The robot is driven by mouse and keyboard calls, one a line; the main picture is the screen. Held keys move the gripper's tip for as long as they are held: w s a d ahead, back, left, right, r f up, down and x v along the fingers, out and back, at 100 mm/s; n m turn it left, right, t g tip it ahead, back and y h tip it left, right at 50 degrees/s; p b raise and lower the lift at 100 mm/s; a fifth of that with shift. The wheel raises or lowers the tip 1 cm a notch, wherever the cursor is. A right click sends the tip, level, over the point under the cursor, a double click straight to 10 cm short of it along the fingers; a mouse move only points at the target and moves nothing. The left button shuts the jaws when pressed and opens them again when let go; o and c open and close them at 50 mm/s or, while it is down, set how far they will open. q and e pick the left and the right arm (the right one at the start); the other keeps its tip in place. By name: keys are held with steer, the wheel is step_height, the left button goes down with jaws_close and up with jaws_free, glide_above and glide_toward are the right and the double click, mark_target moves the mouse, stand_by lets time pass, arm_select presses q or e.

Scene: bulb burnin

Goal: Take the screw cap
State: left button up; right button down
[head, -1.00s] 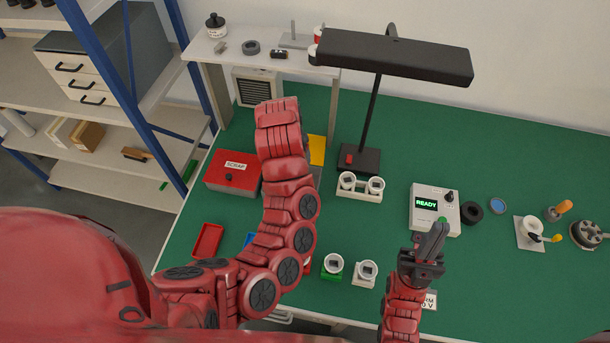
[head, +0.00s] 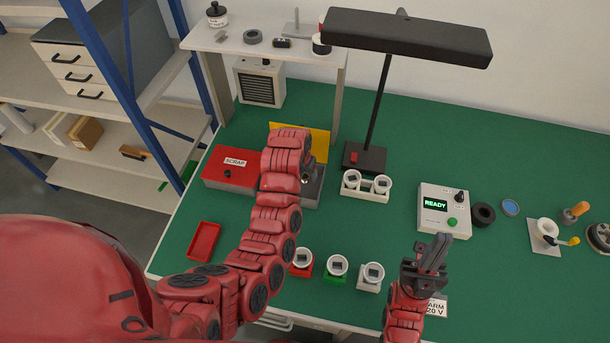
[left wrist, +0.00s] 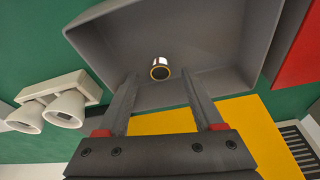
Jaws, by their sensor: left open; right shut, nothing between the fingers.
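A small round cap-like piece (left wrist: 160,69), pale with a gold rim and dark centre, lies in a grey open bin (left wrist: 225,45) in the left wrist view. It looks like the screw cap. My left gripper (left wrist: 158,76) is open above the bin, and the piece appears between its fingertips; how far below them it lies is unclear. My right gripper (head: 438,248) is shut and empty above the front of the green table, near the tester.
A red SCRAP box (head: 222,178) stands left of the bin, with a yellow panel (head: 318,142) behind. A lamp (head: 365,158) and white double holder (head: 366,190) stand right. Several cups line the front. A tester reading READY (head: 440,190) and a red tray (head: 204,241) flank them.

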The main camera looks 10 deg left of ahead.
arm_select(q)
steer(key=shift+x, duration=0.9)
jaws_close()
